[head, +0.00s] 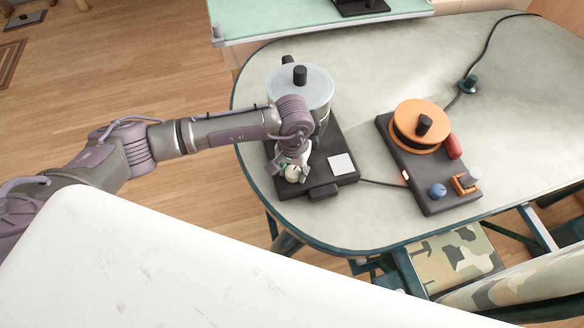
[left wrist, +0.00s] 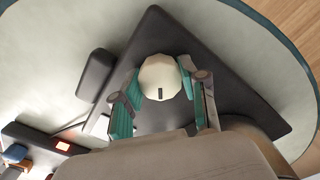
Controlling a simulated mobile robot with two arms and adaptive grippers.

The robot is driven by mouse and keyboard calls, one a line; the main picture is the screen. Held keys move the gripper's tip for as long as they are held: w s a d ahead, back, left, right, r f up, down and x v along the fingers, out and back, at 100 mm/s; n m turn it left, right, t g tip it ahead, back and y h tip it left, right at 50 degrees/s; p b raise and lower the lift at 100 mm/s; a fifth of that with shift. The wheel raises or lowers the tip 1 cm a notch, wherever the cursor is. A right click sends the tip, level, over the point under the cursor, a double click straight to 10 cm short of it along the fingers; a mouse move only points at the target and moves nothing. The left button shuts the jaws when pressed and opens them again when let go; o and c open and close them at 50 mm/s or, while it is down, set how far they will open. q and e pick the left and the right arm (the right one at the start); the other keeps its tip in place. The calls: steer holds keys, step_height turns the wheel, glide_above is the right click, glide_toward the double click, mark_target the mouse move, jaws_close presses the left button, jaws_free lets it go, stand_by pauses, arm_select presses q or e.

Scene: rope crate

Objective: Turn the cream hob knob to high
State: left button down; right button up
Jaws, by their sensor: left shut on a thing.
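The cream knob (head: 293,174) sits on the front left of a dark hob (head: 318,176) on the table. In the left wrist view the cream knob (left wrist: 160,72) is round and faceted, with a short dark mark near its lower edge. My left gripper (head: 290,172) reaches down over the hob and is shut on the knob. In the left wrist view its teal-padded fingers (left wrist: 160,83) are on either side of the knob. Any markings around the knob are hidden or too small to read. My right gripper is not in view.
A lidded grey pot (head: 318,88) stands on the hob behind my left wrist. A white square (head: 341,164) lies on the hob's right. A second dark unit (head: 432,190) with an orange reel (head: 408,107) and a blue knob (head: 437,190) stands to the right.

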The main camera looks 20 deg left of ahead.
arm_select(q)
steer(key=m+b, duration=0.5)
steer(key=b, duration=0.1)
steer(key=shift+f+m, duration=0.3)
steer(key=shift+m, duration=0.1)
steer(key=shift+r+m+b, duration=0.15)
steer(key=shift+m+b, duration=0.4)
steer(key=shift+m, duration=0.05)
steer(key=shift+r, duration=0.1)
steer(key=m+b, duration=0.2)
steer(key=b, duration=0.1)
steer(key=shift+f, duration=0.35)
steer(key=shift+r+m+b, duration=0.1)
steer(key=shift+m+b, duration=0.45)
steer(key=shift+m, duration=0.25)
steer(key=shift+s+r, duration=0.1)
steer(key=shift+r, duration=0.05)
steer(key=c, duration=0.8)
jaws_free()
